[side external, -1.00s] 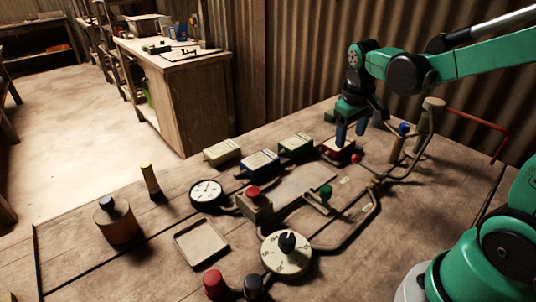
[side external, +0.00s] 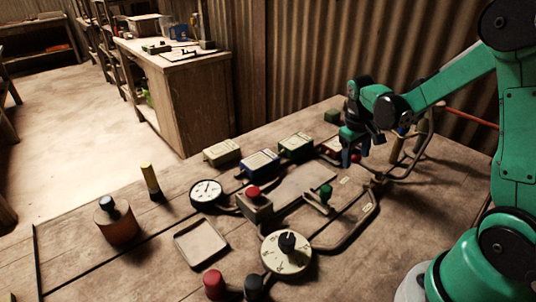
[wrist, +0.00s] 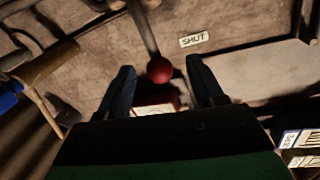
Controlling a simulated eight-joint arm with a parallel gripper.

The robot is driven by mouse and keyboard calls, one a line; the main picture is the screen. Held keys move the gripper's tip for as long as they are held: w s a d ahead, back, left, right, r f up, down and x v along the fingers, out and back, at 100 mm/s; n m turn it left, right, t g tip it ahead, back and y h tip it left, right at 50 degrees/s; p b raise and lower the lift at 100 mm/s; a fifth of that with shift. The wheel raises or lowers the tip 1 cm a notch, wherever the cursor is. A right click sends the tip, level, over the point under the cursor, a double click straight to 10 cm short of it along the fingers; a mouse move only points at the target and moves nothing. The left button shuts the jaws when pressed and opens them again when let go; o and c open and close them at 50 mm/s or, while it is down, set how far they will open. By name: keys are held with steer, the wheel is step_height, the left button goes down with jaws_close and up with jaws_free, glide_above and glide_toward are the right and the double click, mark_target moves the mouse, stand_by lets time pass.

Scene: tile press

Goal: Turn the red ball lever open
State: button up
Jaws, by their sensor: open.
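The red ball (wrist: 160,70) on its thin lever rod shows in the wrist view between my fingertips, with space on both sides. The rod runs from the ball up to the picture's top edge. A "SHUT" label (wrist: 194,40) lies on the board to the right of the rod. My gripper (wrist: 162,82) is open and empty, with one dark blue finger on each side of the ball. In the side external view my gripper (side external: 350,158) is low over the back right of the bench, and it mostly hides the ball there.
A red-topped box (wrist: 155,107) sits below the ball in the wrist view. In the side view, a green-knobbed lever (side external: 326,191), a red button box (side external: 254,205) and a dial (side external: 286,252) are nearer.

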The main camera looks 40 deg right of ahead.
jaws_close()
stand_by(1.3)
